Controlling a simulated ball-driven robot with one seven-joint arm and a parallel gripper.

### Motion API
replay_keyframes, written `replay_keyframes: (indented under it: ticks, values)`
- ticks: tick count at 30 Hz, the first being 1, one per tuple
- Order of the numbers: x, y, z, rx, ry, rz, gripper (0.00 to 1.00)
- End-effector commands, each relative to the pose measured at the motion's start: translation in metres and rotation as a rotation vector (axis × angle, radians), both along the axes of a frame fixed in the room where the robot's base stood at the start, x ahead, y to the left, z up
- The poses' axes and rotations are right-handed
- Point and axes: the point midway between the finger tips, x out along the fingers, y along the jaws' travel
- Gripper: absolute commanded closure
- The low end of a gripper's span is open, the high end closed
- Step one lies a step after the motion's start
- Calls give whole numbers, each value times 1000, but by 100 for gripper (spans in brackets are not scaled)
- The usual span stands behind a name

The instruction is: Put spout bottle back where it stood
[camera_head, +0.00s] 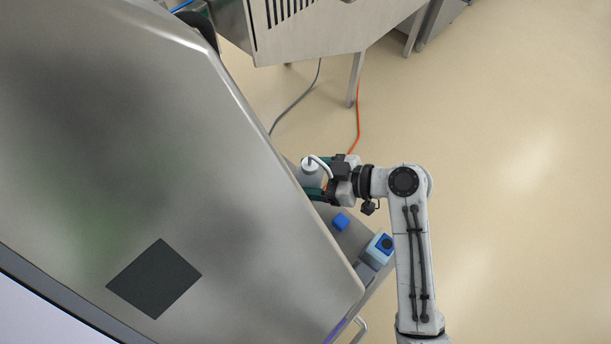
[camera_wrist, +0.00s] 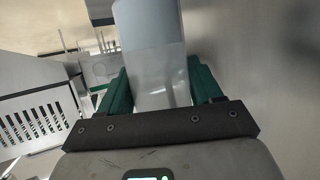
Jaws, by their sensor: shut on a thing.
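The spout bottle (camera_head: 311,177) is pale with a white curved spout on top. It is upright in my gripper (camera_head: 316,180), beside the edge of the large metal machine cover. In the wrist view the bottle (camera_wrist: 153,50) fills the space between the two green fingers of my gripper (camera_wrist: 160,88), which are shut on it. The bottle's lower end is hidden in the head view, so I cannot tell whether it touches the surface below.
The large metal cover (camera_head: 150,120) takes up the left side. A metal frame (camera_head: 320,35) stands at the back. The floor on the right is clear.

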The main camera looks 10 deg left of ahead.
Motion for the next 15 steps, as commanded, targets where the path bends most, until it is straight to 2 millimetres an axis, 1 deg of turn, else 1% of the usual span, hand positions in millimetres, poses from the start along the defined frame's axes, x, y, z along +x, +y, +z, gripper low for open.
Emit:
replay_keyframes:
  ticks: [1, 6, 11, 13, 15]
  values:
    - [7, 2, -7, 0, 1, 0, 72]
    - [22, 7, -26, 1, -1, -1, 72]
    - [27, 9, -33, 1, -2, 0, 72]
    - [31, 11, -39, 1, -1, -1, 72]
    - [29, 10, -51, 0, 1, 0, 72]
